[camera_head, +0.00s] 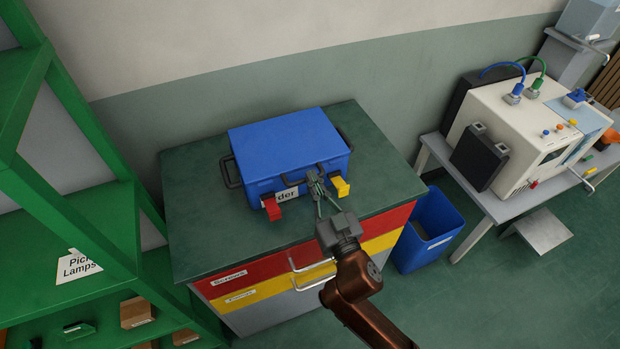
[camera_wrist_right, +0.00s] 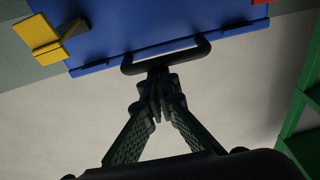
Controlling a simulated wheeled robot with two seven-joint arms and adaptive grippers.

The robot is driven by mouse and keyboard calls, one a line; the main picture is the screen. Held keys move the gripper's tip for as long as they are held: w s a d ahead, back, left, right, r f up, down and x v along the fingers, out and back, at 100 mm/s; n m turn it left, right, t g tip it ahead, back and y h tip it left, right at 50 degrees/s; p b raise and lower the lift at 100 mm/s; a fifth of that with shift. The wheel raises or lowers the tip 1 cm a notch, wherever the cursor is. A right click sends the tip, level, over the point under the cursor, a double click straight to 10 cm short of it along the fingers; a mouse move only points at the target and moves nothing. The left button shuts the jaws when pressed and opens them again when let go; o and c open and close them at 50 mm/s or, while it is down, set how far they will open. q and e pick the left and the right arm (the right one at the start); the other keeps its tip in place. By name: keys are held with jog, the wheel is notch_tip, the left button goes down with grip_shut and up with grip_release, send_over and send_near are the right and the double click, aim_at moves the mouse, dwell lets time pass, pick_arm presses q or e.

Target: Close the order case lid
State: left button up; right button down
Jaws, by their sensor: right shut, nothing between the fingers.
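The blue order case (camera_head: 285,147) stands on the green top of a drawer cabinet. Its lid looks down, lying flat over the body; I cannot tell whether it is fully seated. A red latch (camera_head: 272,208) and a yellow latch (camera_head: 340,187) stick out from its front; the yellow latch also shows in the right wrist view (camera_wrist_right: 46,40). My right gripper (camera_head: 314,180) is shut and empty at the case's front, partly covering the label. In the wrist view its fingertips (camera_wrist_right: 157,82) are at the black front handle (camera_wrist_right: 165,55); contact is unclear. My left gripper is out of view.
The cabinet (camera_head: 210,235) has red and yellow drawers with a metal handle. A blue bin (camera_head: 428,232) stands right of it. A green shelf rack (camera_head: 75,215) is close at the left. A machine (camera_head: 530,135) stands on a bench at the right.

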notch_tip(320, 180, up, 5)
jog(key=p, duration=0.5)
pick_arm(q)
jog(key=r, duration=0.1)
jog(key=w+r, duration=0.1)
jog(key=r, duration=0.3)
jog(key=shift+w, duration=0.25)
pick_arm(e)
jog(key=f+v, duration=0.1)
jog(key=v, duration=0.8)
jog(key=shift+s+d, duration=0.1)
